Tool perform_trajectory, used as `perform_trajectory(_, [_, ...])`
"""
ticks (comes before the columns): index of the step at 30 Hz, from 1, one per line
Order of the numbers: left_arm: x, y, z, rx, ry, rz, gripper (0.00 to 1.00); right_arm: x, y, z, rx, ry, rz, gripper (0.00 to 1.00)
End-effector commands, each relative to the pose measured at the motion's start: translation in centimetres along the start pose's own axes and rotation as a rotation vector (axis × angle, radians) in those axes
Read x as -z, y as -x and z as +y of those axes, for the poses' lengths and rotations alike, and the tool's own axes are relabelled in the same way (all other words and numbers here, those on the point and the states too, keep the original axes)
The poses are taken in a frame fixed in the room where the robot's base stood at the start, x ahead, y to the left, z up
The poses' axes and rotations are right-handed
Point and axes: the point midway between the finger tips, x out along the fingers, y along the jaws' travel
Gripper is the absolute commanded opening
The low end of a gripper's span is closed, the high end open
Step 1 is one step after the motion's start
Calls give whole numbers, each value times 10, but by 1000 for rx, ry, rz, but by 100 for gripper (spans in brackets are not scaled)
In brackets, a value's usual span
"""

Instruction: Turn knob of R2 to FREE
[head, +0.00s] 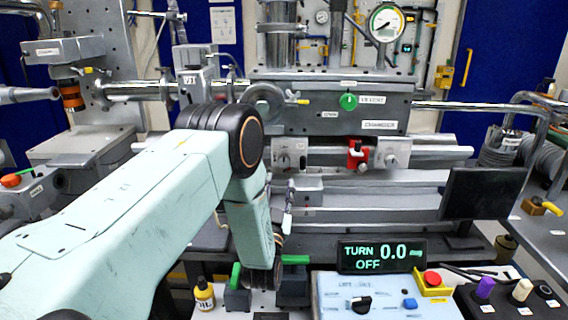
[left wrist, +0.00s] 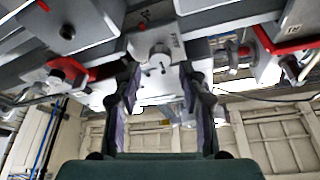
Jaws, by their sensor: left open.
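In the left wrist view a grey block with a round knob (left wrist: 158,56) and a small red mark lies just beyond my left gripper (left wrist: 160,88). The gripper is open, with one finger on each side of the knob's line and nothing held. In the head view the left gripper (head: 288,196) is largely hidden by my arm, below the rail carriers. A left carrier knob (head: 283,160) and a right carrier knob (head: 392,160) flank a red clamp (head: 357,152). I cannot read an R2 or FREE label. My right gripper is out of view.
A display (head: 382,255) reads TURN 0.0 deg, OFF. A dark monitor (head: 482,207) stands at right. A yellow bottle (head: 204,296) stands low at left. Red parts (left wrist: 285,42) flank the knob block.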

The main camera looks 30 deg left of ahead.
Motion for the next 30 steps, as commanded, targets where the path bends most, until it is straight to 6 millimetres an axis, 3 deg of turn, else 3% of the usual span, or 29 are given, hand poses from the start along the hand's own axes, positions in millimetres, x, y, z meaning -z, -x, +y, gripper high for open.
perform_trajectory(16, [2, -65, 1, 0, 1, 2, 42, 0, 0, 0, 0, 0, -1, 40])
perform_trajectory(28, [1, -76, 1, -2, 0, 0, 42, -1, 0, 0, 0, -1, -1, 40])
perform_trajectory(30, [1, -76, 1, -2, 0, 0, 36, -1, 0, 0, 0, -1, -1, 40])
